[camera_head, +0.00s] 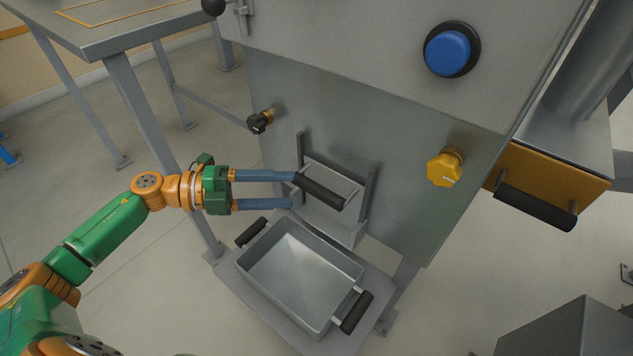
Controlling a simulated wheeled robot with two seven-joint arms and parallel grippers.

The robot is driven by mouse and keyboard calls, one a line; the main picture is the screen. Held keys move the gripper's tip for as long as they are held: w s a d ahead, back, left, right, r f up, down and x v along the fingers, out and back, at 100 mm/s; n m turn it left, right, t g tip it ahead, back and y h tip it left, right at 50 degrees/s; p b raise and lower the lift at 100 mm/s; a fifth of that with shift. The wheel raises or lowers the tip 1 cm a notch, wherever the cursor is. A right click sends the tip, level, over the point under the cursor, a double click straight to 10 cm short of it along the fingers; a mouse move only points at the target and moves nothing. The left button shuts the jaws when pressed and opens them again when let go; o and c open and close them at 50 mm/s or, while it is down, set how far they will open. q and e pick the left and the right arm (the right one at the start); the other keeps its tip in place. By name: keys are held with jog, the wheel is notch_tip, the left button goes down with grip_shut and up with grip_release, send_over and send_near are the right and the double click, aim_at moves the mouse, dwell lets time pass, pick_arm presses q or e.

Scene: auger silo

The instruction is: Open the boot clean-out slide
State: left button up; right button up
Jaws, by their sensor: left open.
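The clean-out slide (328,213) is a grey metal plate low on the front of the grey cabinet, between two upright guide rails. A black bar handle (320,191) sticks out across its upper part. My left gripper (293,190) comes in from the left with its two blue-grey fingers apart. Its upper fingertip is at the left end of the handle in the picture; I cannot tell if it touches. Nothing shows between the fingers. My right gripper is not in view.
A grey metal pan (262,292) with black handles stands on a low shelf below the slide. The cabinet front carries a blue button (448,52), a yellow knob (444,168) and a small black knob (258,122). An orange panel (585,184) with a black handle is at right.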

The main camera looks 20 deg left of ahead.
aim_at(308, 192)
pick_arm(q)
jog(key=shift+m+g, duration=0.3)
jog(key=x, duration=0.7)
jog(key=shift+d, duration=0.1)
grip_shut()
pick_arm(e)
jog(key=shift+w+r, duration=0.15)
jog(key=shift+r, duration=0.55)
